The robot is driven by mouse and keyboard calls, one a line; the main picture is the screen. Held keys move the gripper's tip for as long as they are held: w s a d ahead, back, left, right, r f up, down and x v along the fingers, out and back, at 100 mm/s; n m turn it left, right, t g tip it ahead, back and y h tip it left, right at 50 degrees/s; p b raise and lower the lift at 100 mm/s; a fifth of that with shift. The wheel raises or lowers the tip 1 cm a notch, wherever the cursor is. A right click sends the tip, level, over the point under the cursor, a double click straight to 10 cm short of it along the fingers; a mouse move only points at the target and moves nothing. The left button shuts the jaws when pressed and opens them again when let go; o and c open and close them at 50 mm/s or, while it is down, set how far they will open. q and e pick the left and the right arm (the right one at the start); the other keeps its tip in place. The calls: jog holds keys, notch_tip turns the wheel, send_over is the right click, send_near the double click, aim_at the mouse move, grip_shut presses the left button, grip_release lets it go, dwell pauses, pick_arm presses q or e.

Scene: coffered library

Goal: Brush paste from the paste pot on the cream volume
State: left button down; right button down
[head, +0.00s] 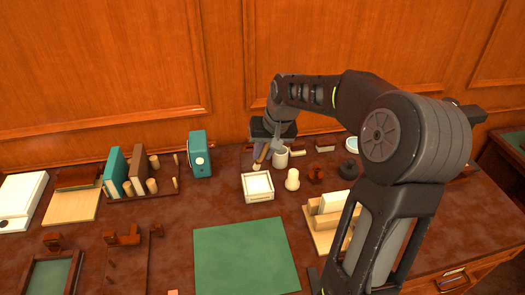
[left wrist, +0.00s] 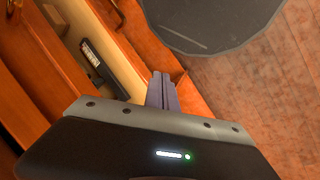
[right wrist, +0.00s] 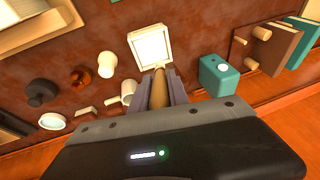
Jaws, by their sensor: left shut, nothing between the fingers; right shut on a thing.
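My right gripper (head: 270,148) is shut on a brush with a wooden handle (right wrist: 159,92), which points down at the back middle of the desk. A square cream container with a white inside (head: 257,196) stands just in front of the brush; it also shows in the right wrist view (right wrist: 134,38). I cannot tell whether the brush touches it. A pale cup (head: 281,158) stands beside the brush. I cannot tell which of these is the paste pot. A cream book-like block (head: 22,196), perhaps the cream volume, lies at the far left. My left gripper (left wrist: 161,78) is shut and empty.
A green mat (head: 246,256) lies clear at the front middle. A teal box (head: 200,154) and a rack of books (head: 141,190) stand left of the container. A cream knob-shaped piece (head: 292,179) and a wooden stand (head: 322,236) are to its right.

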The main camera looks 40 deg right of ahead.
jog(key=shift+f+b, duration=1.95)
jog(key=shift+f, duration=0.8)
jog(key=shift+f+b, duration=0.45)
jog(key=shift+f, duration=0.15)
jog(key=shift+r, duration=0.1)
jog(key=shift+r+p, duration=2.7)
jog(key=shift+r, duration=0.8)
